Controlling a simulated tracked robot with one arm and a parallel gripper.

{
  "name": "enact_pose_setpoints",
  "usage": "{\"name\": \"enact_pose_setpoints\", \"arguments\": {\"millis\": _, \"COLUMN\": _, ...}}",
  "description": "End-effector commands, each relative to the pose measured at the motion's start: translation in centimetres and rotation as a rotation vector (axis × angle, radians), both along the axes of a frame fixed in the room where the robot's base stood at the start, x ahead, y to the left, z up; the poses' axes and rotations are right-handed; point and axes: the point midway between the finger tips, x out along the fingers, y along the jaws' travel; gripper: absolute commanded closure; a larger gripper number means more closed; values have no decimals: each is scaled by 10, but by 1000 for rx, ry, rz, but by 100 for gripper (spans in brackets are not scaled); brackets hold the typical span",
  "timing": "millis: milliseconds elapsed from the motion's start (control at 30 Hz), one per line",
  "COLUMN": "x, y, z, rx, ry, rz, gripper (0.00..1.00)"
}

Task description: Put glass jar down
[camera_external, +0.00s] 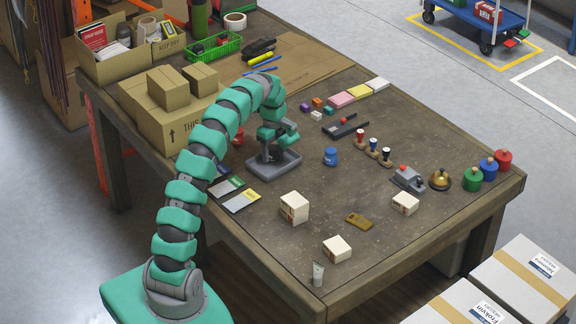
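My arm arches over the table (330,235) and bends down at its far end. My gripper (267,148) is at the low end of the arm, just above a dark grey flat-based object (288,164). The fingers are small and dark against it, so I cannot tell whether they are open or shut or hold anything. I cannot make out a clear glass jar. Green (473,180), blue (488,169) and red (503,160) lidded containers stand at the right edge. A smaller blue container (330,157) stands right of my gripper. A red one (237,138) is partly hidden by my arm.
White boxes (294,207), a brown flat item (358,220) and a tube (317,274) are at the front. Stamps (373,146), a grey device (408,179) and a brass bell (440,180) are to the right. Cartons (168,124) fill the back left. Bare table lies around the front boxes.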

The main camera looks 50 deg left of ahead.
Motion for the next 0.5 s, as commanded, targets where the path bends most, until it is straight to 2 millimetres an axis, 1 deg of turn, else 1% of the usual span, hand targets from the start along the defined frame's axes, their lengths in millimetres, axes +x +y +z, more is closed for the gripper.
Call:
{"name": "enact_pose_setpoints", "arguments": {"millis": 333, "x": 0, "y": 0, "z": 2, "rx": 0, "ry": 1, "rz": 0, "gripper": 38}}
{"name": "enact_pose_setpoints", "arguments": {"millis": 433, "x": 0, "y": 0, "z": 11, "rx": -1, "ry": 1, "rz": 0, "gripper": 38}}
{"name": "enact_pose_setpoints", "arguments": {"millis": 500, "x": 0, "y": 0, "z": 21, "rx": 0, "ry": 2, "rz": -1, "gripper": 38}}
